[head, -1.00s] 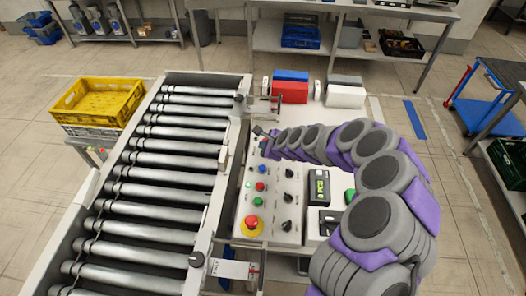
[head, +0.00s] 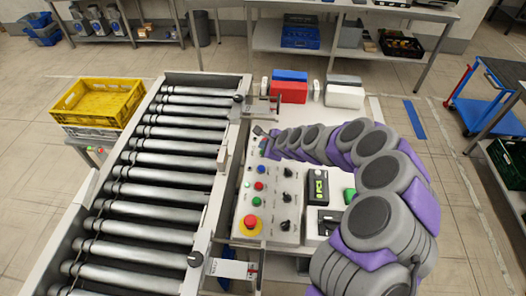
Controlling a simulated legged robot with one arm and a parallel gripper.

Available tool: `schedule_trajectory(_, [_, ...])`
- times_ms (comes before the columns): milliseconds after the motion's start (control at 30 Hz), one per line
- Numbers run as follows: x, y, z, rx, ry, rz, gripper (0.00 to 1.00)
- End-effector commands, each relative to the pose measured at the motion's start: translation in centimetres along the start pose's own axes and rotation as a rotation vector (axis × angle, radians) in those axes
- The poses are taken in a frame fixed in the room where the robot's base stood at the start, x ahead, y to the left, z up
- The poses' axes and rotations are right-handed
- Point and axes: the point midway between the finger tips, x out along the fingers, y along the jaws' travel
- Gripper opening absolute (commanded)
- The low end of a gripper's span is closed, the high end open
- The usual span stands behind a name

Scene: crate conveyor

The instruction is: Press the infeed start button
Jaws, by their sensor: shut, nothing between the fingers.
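A pale control panel (head: 270,210) stands right of the roller conveyor. It has a green button (head: 257,202), a red button (head: 259,185), a blue button (head: 248,183) and several black knobs. The labels are too small to read, so I cannot tell which button is the infeed start. My gripper (head: 262,132) is shut and empty at the panel's far end, close to small buttons there. My wrist partly hides that end, and I cannot tell whether the fingertips touch anything.
A red emergency stop (head: 250,222) on a yellow base sits at the panel's near end. The roller conveyor (head: 150,188) fills the left. A yellow crate (head: 97,100) stands beyond it. Red (head: 289,92) and white (head: 344,97) boxes lie behind my gripper.

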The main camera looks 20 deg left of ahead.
Motion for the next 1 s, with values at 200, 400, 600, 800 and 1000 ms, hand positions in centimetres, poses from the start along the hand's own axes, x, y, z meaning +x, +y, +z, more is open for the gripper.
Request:
schedule_trajectory(200, [0.27,0.20,-0.09,0.001,0.001,0.001,0.00])
schedule_trajectory(400, [0.62,0.54,-0.29,-0.001,0.001,0.001,0.00])
schedule_trajectory(600, [0.53,0.49,-0.26,-0.001,0.001,0.000,0.00])
schedule_trajectory(800, [0.58,0.53,-0.31,0.000,0.001,0.001,0.00])
schedule_trajectory(1000, [0.73,0.64,-0.43,0.000,0.001,0.000,0.00])
